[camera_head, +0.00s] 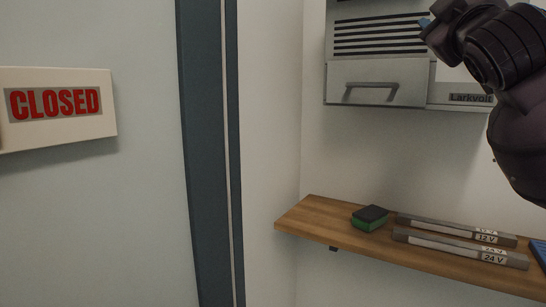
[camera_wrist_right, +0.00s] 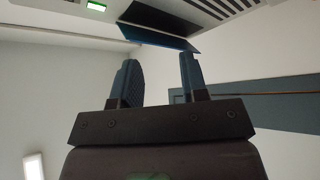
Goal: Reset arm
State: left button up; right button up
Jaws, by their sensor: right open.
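My right arm reaches in from the right side of the head view, in front of a grey wall unit (camera_head: 378,80) with dark slots, a handle and a "Larkvolt" label. The right gripper's blue tip shows in the head view at the upper right, beside the unit. In the right wrist view my right gripper (camera_wrist_right: 157,82) is open, with two blue-grey fingers apart and nothing between them. A blue panel or flap (camera_wrist_right: 158,38) shows beyond the fingertips; whether they touch it I cannot tell. My left gripper is not in view.
A wooden shelf (camera_head: 314,222) holds a green and black sponge-like block (camera_head: 369,218), a 12 V bar (camera_head: 450,228), a 24 V bar (camera_head: 455,246) and a blue object (camera_head: 538,253) at the right edge. A "CLOSED" sign (camera_head: 57,104) hangs at left.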

jog(key=w+a+f+n+g+y, duration=0.1)
jog(key=w+f+y, duration=0.25)
jog(key=f, duration=0.65)
jog(key=w+a+f+y, duration=0.2)
jog(key=w+f+y, duration=0.15)
jog(key=f, duration=0.55)
notch_tip(320, 180, down, 24)
jog(key=s+m+g, duration=0.1)
jog(key=m+g, duration=0.1)
jog(key=s+d+f+m+g+h, duration=0.1)
jog(key=s+f+m+g+h, duration=0.1)
jog(key=s+f, duration=0.65)
jog(key=s+d+f+m+g+h, duration=0.1)
jog(key=s+d+f+m+g, duration=0.15)
jog(key=f, duration=1.15)
jog(key=s+f+m+g+h, duration=0.1)
jog(key=s+f+m+g, duration=0.1)
jog(key=s+f, duration=1.2)
jog(key=s+g, duration=0.1)
jog(key=s, duration=0.3)
jog(key=shift+s+d+f+m+g+h, duration=0.25)
jog(key=shift+d+f+m+g+h, duration=0.1)
jog(key=shift+f+h, duration=0.05)
